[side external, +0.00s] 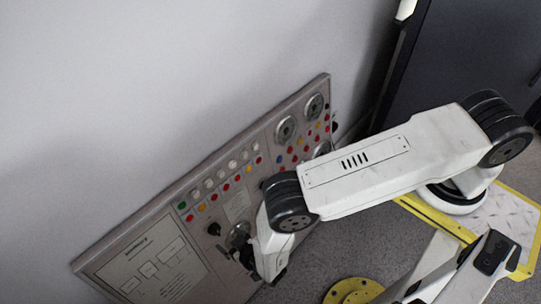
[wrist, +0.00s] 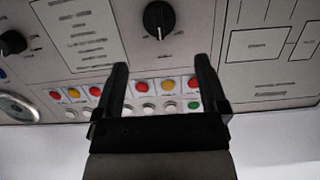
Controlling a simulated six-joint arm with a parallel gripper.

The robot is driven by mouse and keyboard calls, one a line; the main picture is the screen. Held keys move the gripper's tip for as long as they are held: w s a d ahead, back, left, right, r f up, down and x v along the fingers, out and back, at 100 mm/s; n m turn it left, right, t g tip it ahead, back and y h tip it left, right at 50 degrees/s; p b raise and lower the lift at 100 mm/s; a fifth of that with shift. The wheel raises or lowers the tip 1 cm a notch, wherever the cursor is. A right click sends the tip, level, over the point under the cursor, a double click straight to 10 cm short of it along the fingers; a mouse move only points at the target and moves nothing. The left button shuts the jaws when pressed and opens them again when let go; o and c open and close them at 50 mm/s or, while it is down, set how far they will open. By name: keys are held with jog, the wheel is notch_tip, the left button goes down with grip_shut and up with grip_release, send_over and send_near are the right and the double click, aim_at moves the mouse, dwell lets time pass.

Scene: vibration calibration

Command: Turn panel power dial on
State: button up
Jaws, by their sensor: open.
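The control panel (side external: 220,273) leans against the wall in the side view, and it fills most of the wrist view (wrist: 205,28). A black dial (wrist: 158,19) with a white pointer line is on the panel, ahead of and between my fingertips in the wrist view. My gripper (wrist: 161,66) is open and empty, and its two black fingers point toward the dial without enclosing it. In the side view my gripper is mostly hidden behind my own wrist, close to the panel. I cannot tell which dial is the power dial from the blurred labels.
A second black dial (wrist: 12,42) and a round gauge (wrist: 17,107) are at the left of the wrist view. Red, yellow, white and green buttons (wrist: 194,105) lie behind the fingers. A dark cabinet (side external: 470,60) stands at the right of the side view.

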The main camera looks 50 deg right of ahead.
aim_at(217, 228)
jog(key=shift+x, duration=3.4)
jog(key=shift+r, duration=0.1)
grip_shut()
jog(key=shift+d+m, duration=0.1)
jog(key=shift+m, duration=0.3)
jog(key=m, duration=0.1)
jog(key=m+y, duration=0.1)
jog(key=m, duration=0.1)
jog(key=shift+d, duration=0.25)
jog(key=m, duration=0.2)
jog(key=m+y, duration=0.1)
jog(key=m, duration=0.1)
jog(key=shift+d+f+t, duration=0.15)
jog(key=shift+f+t, duration=0.1)
jog(key=shift+t, duration=0.05)
